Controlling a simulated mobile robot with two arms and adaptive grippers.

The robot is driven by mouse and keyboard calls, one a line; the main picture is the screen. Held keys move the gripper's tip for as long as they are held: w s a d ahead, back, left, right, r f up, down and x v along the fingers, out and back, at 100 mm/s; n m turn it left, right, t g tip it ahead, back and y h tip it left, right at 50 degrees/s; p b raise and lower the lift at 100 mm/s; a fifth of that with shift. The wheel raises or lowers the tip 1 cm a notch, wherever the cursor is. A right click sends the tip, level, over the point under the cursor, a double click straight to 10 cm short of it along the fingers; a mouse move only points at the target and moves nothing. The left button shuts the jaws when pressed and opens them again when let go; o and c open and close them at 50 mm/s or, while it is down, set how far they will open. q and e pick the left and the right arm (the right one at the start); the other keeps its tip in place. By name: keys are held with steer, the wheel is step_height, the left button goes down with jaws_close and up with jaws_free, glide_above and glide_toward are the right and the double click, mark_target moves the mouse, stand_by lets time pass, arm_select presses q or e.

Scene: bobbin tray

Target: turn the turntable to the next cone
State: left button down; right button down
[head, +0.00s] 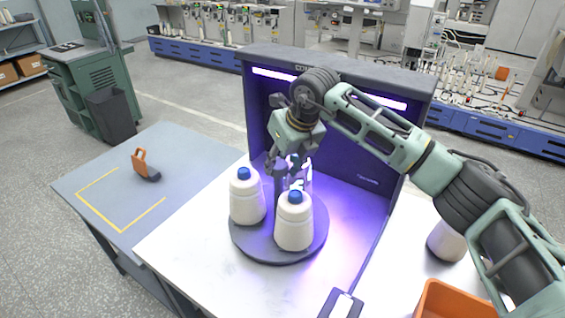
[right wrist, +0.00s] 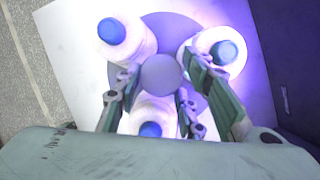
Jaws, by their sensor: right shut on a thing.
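The turntable (head: 262,251) is a round dark disc on the white tabletop, inside a violet-lit booth. It carries three white cones with blue tops: one at the left (head: 247,203), one in front (head: 294,228), and one behind, mostly hidden by my gripper. In the right wrist view, the cones (right wrist: 133,48) stand around a central round knob (right wrist: 161,74). My right gripper (head: 284,166) reaches down from above, with its fingers on either side of the knob and shut on it. The cones are close beside the fingers. My left gripper is out of view.
The dark booth walls (head: 344,170) rise behind and right of the turntable. Another white cone (head: 446,243) and an orange bin (head: 452,301) are at the right, beyond the side wall. An orange-handled tool (head: 141,162) lies on the grey left table. The white tabletop (head: 190,245) is clear front-left.

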steer(key=shift+s+a, duration=0.1)
steer(key=shift+a, duration=0.15)
steer(key=c, duration=1.5)
jaws_free()
steer(key=shift+o, duration=1.2)
steer(key=shift+a+r, duration=0.1)
steer(key=shift+d+r, duration=0.25)
steer(key=shift+r, duration=0.05)
steer(key=v, duration=1.1)
steer(key=shift+s+r, duration=0.1)
